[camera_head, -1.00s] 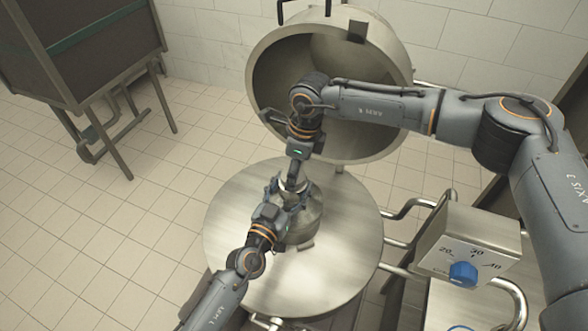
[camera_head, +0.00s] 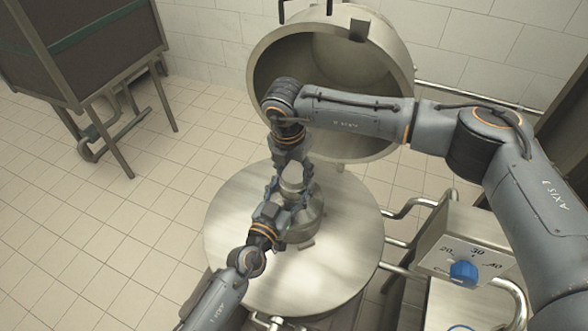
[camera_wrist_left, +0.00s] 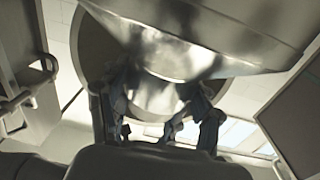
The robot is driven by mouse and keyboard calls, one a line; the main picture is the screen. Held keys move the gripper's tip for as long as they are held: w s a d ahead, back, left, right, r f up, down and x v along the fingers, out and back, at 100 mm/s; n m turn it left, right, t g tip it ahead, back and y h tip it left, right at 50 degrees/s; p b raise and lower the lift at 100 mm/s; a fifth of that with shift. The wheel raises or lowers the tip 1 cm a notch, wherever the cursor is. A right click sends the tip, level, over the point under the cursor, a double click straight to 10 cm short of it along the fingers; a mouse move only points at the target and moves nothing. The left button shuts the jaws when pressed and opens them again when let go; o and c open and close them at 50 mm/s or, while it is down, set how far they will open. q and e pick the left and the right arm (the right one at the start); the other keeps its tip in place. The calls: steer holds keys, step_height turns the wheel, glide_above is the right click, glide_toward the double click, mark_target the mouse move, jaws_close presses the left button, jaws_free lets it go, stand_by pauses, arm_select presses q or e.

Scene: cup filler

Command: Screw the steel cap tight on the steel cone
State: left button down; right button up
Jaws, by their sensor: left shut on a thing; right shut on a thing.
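The steel cone (camera_head: 305,228) stands on the round steel lid in the head view, partly hidden by my left gripper. In the left wrist view the cone (camera_wrist_left: 200,42) fills the top as a broad shiny surface. The steel cap (camera_head: 291,185) shows as a small bright piece at the cone's top. My right gripper (camera_head: 290,181) points down from above and is shut on the cap. My left gripper (camera_head: 293,202) reaches in from the lower left, shut at the cone's upper part; its fingers (camera_wrist_left: 162,108) show in the wrist view. The exact contacts and the thread are hidden.
The wide round lid (camera_head: 240,265) lies under the cone. An open steel drum (camera_head: 390,50) stands behind, close to my right arm. A control box (camera_head: 470,243) with a blue knob and pipes are at the right. A dark cabinet (camera_head: 80,45) is at the far left.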

steer(key=m, duration=0.3)
steer(key=shift+w+r, duration=0.1)
steer(key=shift+w, duration=0.05)
steer(key=o, duration=1.2)
steer(key=shift+r, duration=2.2)
steer(key=shift+c, duration=0.6)
